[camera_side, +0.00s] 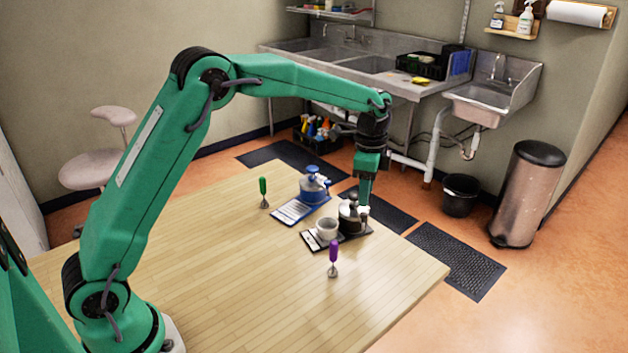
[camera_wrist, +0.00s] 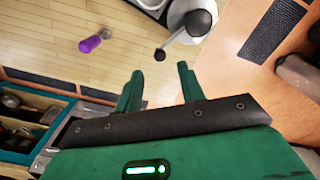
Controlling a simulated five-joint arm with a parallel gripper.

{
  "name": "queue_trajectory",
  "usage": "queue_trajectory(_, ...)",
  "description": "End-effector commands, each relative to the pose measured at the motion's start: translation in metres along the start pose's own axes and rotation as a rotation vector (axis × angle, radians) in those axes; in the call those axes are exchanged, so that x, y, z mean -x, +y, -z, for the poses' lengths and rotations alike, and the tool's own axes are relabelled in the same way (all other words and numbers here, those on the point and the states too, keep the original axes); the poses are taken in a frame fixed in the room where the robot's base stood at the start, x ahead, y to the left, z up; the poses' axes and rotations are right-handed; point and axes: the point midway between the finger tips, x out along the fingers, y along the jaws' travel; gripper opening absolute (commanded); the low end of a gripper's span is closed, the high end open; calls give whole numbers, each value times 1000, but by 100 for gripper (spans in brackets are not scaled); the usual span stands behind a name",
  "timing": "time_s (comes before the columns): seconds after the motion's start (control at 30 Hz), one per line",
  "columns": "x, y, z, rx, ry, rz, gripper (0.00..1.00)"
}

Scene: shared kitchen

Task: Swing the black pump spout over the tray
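The pump jar (camera_side: 350,217) with a dark top stands at the right end of a black tray (camera_side: 312,243) on the wooden table. In the wrist view the pale jar (camera_wrist: 178,14) is partly cut off by the top edge. Its spout (camera_wrist: 178,39) runs down and left to a black tip (camera_wrist: 160,55), which appears over bare wood. My gripper (camera_side: 364,203) is low beside the jar, pointing down. In the wrist view its two green fingers (camera_wrist: 158,82) are apart with nothing between them, just below the spout tip. Contact with the jar cannot be told.
A white cup (camera_side: 327,228) sits on the black tray. A blue pump jar (camera_side: 312,187) on a blue tray (camera_side: 290,212) and a green-handled tool (camera_side: 263,188) stand behind. The near table is clear.

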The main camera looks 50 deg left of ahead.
Motion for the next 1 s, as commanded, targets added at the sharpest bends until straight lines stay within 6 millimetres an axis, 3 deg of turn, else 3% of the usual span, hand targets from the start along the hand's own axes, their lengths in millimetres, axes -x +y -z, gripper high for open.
queue_trajectory(0.4,-47,0,0,1,-1,-2,39)
queue_trajectory(0.8,-54,0,0,1,0,0,39)
queue_trajectory(0.83,-54,0,0,1,0,0,37)
queue_trajectory(1.0,-54,0,0,1,0,0,4)
